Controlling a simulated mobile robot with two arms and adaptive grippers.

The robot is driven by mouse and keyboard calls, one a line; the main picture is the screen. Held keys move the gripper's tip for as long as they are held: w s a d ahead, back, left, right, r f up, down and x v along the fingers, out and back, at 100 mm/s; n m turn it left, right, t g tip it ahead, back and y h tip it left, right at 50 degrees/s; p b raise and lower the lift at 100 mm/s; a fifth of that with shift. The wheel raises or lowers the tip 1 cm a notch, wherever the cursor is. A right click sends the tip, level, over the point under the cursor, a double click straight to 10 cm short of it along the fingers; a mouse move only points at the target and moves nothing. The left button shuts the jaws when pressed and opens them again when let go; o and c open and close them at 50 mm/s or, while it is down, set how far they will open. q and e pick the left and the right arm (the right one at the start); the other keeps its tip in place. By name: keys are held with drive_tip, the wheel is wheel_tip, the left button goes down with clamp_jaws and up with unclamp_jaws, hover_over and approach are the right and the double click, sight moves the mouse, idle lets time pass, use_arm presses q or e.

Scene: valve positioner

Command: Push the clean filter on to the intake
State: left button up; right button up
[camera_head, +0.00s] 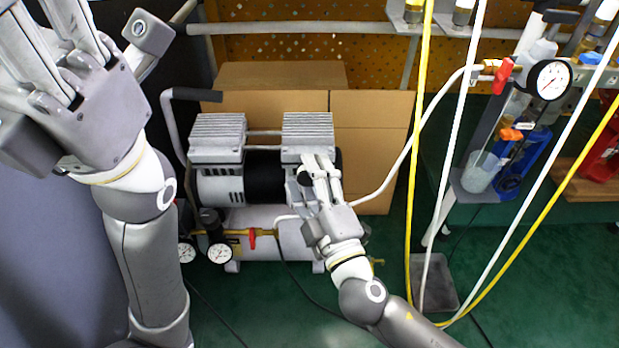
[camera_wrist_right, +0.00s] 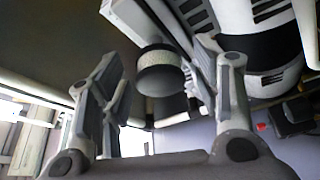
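The air compressor (camera_head: 262,180) stands on the floor against the cardboard box, with two grey finned heads. In the right wrist view, a round part with a pale pleated band and dark ends (camera_wrist_right: 160,75), which looks like the filter, sits beside the light compressor body. The intake behind it is hidden. My right gripper (camera_head: 318,166) is at the compressor's right end. In the right wrist view its fingers (camera_wrist_right: 160,85) stand apart on either side of the filter, with a gap visible on the left. My left gripper (camera_head: 38,40) is raised at the upper left, fingers spread and empty.
A cardboard box (camera_head: 370,150) stands close behind the compressor. Yellow and white hoses (camera_head: 415,130) hang to the right of my right arm. Pressure gauges (camera_head: 220,253) stick out at the compressor's front left. Green floor (camera_head: 540,270) is open at the lower right.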

drive_tip(key=v, duration=1.2)
idle(0.3)
